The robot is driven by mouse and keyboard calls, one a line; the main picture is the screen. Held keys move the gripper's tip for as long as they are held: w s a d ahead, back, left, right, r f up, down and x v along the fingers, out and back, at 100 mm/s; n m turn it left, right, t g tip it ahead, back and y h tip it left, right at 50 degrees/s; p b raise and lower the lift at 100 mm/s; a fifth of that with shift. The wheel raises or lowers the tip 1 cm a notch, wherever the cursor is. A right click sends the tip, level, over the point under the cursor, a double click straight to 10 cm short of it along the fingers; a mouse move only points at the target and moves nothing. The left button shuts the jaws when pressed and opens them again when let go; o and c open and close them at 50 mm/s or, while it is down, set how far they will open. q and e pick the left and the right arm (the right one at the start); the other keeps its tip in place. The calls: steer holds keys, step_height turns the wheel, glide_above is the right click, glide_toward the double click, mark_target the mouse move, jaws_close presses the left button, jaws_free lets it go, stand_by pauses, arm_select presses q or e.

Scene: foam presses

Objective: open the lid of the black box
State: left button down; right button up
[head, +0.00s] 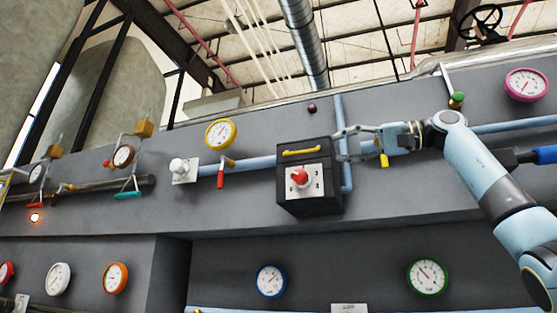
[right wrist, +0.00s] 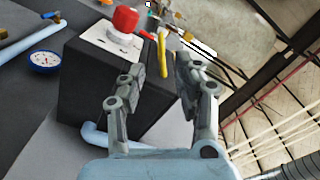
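The black box (head: 292,200) is mounted on the grey wall panel, and its lid looks closed. A yellow handle (head: 301,151) sits on its upper part, above a red button (head: 300,176) on a white plate. My right gripper (head: 341,145) is open at the box's upper right side. In the right wrist view the black box (right wrist: 85,95) is behind the left finger. The yellow handle (right wrist: 162,52) shows in the gap between the fingertips of the open gripper (right wrist: 160,68), apparently beyond them. I cannot see contact. My left gripper is not in view.
A blue pipe (head: 346,120) runs vertically just right of the box. A yellow gauge (head: 220,133), a red-handled valve (head: 221,180) and a white knob (head: 179,166) are to its left. A green-topped lever (head: 457,98) stands above my right arm.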

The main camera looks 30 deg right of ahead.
mark_target(312, 151)
steer(key=p+x, duration=0.4)
steer(key=x, duration=0.6)
steer(key=shift+a, duration=0.1)
steer(key=shift+w, duration=0.1)
steer(key=shift+c, duration=0.3)
jaws_close()
